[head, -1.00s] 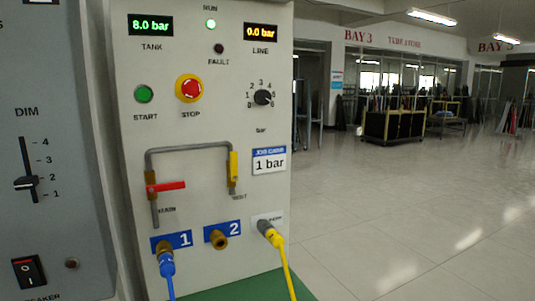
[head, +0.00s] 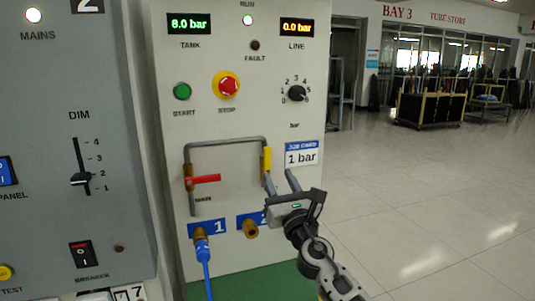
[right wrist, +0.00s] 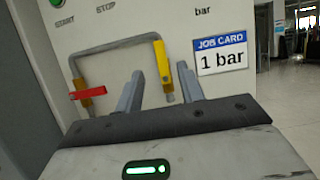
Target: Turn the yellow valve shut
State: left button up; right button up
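The yellow valve (head: 266,160) is a small upright lever on the right-hand downward leg of the grey bent pipe, in line with it. It also shows in the right wrist view (right wrist: 161,62), beyond my fingers. My right gripper (head: 281,182) is open and empty, just below and to the right of the yellow lever in the head view. In the right wrist view its two fingers (right wrist: 160,76) stand apart, with the lever's lower part in the gap between them. I cannot tell exactly how far they are from it. My left gripper is not in view.
A red lever (head: 205,179) sits sideways on the left pipe leg. A job card (head: 301,154) reads 1 bar. A blue hose (head: 206,262) is on port 1; port 2 (head: 250,229) is bare. The knob (head: 296,93) and red stop button (head: 228,86) are above.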

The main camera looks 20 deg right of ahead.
aim_at(268, 155)
jog(key=b+x, duration=0.2)
jog(key=x, duration=0.6)
jog(key=shift+w+f, duration=0.1)
jog(key=shift+f, duration=0.05)
jog(key=shift+w+r+b, duration=0.3)
jog(key=shift+w+r, duration=0.1)
jog(key=shift+w, duration=0.2)
jog(key=shift+c, duration=0.4)
grip_shut()
